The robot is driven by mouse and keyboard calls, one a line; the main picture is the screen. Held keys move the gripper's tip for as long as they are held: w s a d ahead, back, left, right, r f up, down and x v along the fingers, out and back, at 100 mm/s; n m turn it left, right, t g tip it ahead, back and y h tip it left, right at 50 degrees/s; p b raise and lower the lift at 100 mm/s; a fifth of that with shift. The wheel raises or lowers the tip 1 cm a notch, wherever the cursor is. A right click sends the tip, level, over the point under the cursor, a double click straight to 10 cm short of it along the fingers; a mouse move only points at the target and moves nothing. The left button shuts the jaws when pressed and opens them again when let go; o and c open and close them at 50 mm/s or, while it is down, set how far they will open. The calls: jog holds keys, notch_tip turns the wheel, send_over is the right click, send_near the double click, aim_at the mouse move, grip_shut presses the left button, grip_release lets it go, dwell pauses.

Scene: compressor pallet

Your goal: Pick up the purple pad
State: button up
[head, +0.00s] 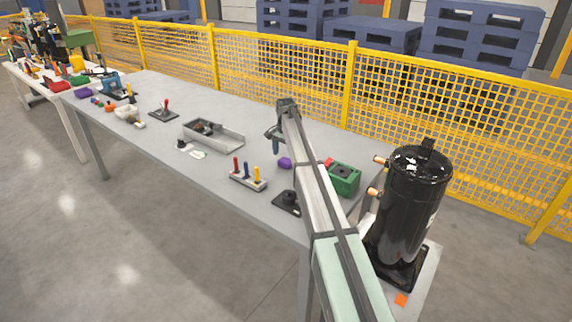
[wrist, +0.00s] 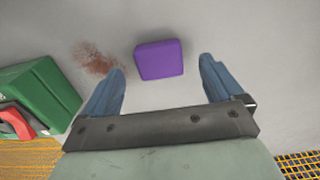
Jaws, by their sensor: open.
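The purple pad (wrist: 159,60) is a small rounded block lying flat on the grey table. In the head view the pad (head: 285,162) lies near the middle of the table, just left of my arm. My gripper (wrist: 160,77) is open in the wrist view, with its two blue fingers apart. The pad shows between and slightly beyond the fingertips, with clear space on both sides and no contact visible. In the head view my gripper (head: 273,143) hangs above the table near the pad, partly hidden by my arm.
A green box (head: 343,178) stands right of the pad and shows at left in the wrist view (wrist: 38,95). A black compressor (head: 410,205) stands at the right. A peg rack (head: 248,179), black base (head: 287,203) and metal tray (head: 212,136) are nearby. Yellow fencing (head: 400,95) runs behind.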

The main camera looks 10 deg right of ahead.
aim_at(286, 160)
jog(key=shift+d+f, duration=0.1)
jog(key=shift+f, duration=1.7)
jog(key=c, duration=1.1)
jog(key=shift+r, duration=0.1)
notch_tip(286, 160, up, 10)
jog(key=shift+f, duration=0.1)
